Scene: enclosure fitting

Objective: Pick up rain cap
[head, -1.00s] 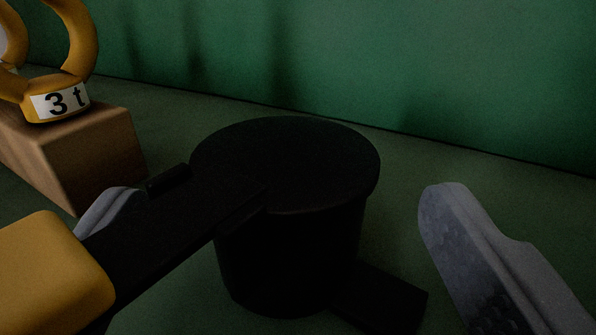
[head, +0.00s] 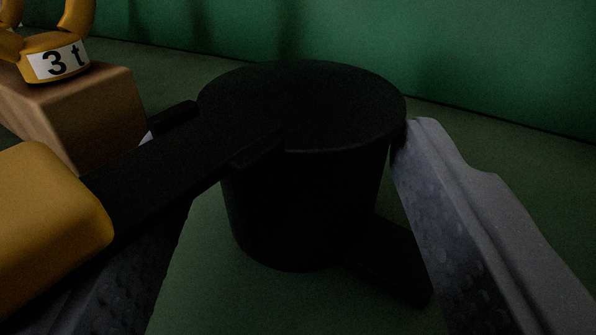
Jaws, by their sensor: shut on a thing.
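The rain cap (head: 305,190) is a very dark, nearly black upright cylinder with a wider round flat lid. A dark flat bar reaches from its lid toward the lower left, and a dark foot juts out low on the right. My gripper (head: 285,132) has one finger on each side of the cap and is shut on it. The right finger tip touches the cap just under the lid's rim. The left finger passes behind the bar, so its contact is hidden. The cap's base looks close to the green floor; I cannot tell whether it touches.
A yellow rounded block (head: 50,230) is at the lower left, by the bar's near end. A brown wooden block (head: 85,115) carries a yellow shackle (head: 50,60) marked "3 t" at the upper left. A green wall (head: 480,60) stands behind; the floor at right is clear.

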